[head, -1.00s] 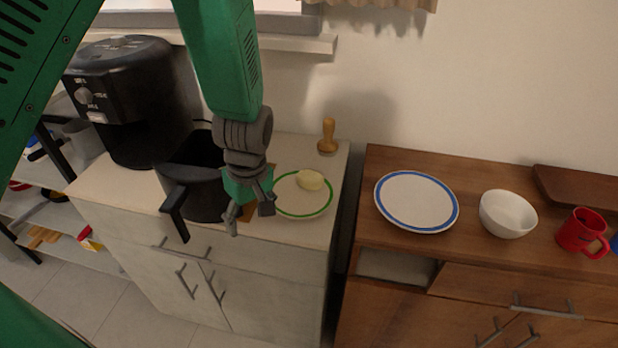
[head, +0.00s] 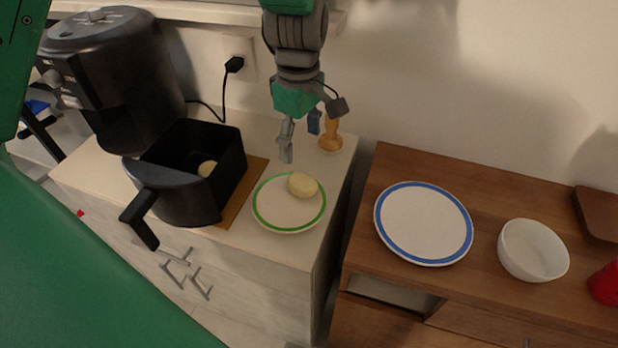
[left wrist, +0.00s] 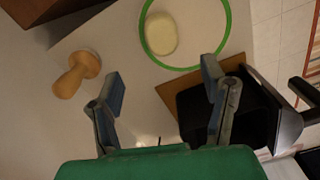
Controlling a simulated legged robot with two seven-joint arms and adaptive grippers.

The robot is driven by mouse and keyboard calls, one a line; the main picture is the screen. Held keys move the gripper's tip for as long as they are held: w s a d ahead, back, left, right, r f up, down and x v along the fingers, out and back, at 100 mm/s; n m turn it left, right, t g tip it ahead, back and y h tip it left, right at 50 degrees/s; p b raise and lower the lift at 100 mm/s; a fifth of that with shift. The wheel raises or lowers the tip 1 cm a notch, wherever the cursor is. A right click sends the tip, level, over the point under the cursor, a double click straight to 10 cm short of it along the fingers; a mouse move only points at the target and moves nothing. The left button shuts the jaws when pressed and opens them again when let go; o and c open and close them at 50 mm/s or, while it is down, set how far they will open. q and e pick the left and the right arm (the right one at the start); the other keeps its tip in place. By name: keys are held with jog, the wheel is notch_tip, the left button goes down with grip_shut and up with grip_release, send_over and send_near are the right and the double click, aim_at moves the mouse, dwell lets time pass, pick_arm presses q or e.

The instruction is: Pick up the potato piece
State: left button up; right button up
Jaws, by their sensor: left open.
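A pale yellow potato piece (head: 302,185) lies on a white plate with a green rim (head: 262,214) on the light counter. The potato piece (left wrist: 161,34) and the green rim (left wrist: 230,20) also show in the left wrist view, ahead of the fingers. My left gripper (head: 302,140) is open and empty, above the counter just behind the plate in the head view. Its two fingers stand apart in the left wrist view (left wrist: 163,98). Another pale piece (head: 207,168) lies inside the black fryer basket (head: 185,200). My right gripper is not in view.
A wooden masher-like tool (head: 331,137) stands behind the plate, close to my left gripper. The basket sits on a wooden board (head: 245,190), with a black air fryer (head: 115,85) behind it. On the brown cabinet are a blue-rimmed plate (head: 424,222), a white bowl (head: 533,250) and a red mug (head: 606,284).

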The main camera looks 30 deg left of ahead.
pick_arm(q)
send_over(301, 180)
notch_tip(301, 180, down, 6)
jog(key=shift+w+a+r, duration=0.1)
jog(key=shift+a, duration=0.05)
jog(key=shift+a+f, duration=0.2)
jog(key=shift+f, duration=0.5)
jog(key=f, duration=0.3)
jog(key=shift+d+f+b, duration=0.25)
jog(key=shift+d+b, duration=0.05)
jog(key=shift+d, duration=0.05)
jog(key=shift+d+f, duration=0.3)
jog(key=shift+d, duration=0.1)
jog(key=shift+a, duration=0.25)
jog(key=c, duration=1.3)
jog(key=shift+o, duration=0.3)
jog(key=shift+a, duration=0.15)
